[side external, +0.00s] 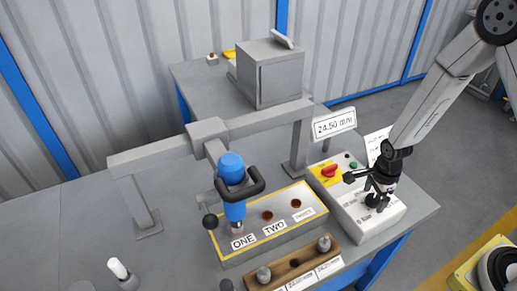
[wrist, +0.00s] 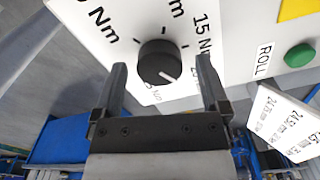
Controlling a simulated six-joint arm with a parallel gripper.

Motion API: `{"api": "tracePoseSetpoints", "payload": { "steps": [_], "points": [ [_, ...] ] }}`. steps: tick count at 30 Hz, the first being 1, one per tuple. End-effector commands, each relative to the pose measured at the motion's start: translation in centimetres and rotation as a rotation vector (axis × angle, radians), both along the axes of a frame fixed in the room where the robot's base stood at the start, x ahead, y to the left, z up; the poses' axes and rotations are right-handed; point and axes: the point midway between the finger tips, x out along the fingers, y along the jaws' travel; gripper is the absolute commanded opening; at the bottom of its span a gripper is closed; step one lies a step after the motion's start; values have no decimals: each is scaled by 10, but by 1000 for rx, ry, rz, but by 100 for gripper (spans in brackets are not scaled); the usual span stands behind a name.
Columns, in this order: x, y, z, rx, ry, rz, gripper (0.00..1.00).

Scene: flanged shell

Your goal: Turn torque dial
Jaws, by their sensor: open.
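The torque dial (wrist: 158,64) is a round black knob on a white panel, seen in the wrist view. Its pale pointer line aims to the lower right. Marks and Nm labels surround it; "15 Nm" (wrist: 202,34) reads at the upper right, others are cropped or partly hidden. My gripper (wrist: 162,66) is open, with one finger left of the knob and one right of it. Gaps show between the knob and both fingers. In the side view, my gripper (side external: 377,190) points down over the white control box (side external: 352,214) and partly hides the dial.
The box also carries a red knob on yellow (side external: 328,171) and a green button (wrist: 299,56) labelled ROLL. A label card (wrist: 285,120) sits close by at right. A blue-topped tool (side external: 232,190) stands at the ONE/TWO block (side external: 285,232). A "24.50 mm" display (side external: 334,124) stands behind.

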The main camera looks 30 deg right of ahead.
Motion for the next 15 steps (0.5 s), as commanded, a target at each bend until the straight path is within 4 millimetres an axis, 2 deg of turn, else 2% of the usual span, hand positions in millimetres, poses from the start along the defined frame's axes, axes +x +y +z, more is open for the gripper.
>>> {"api": "tracePoseSetpoints", "payload": {
  "steps": [15],
  "points": [
    [0, 0, 47, -1, -3, 0, 95]
  ]
}}
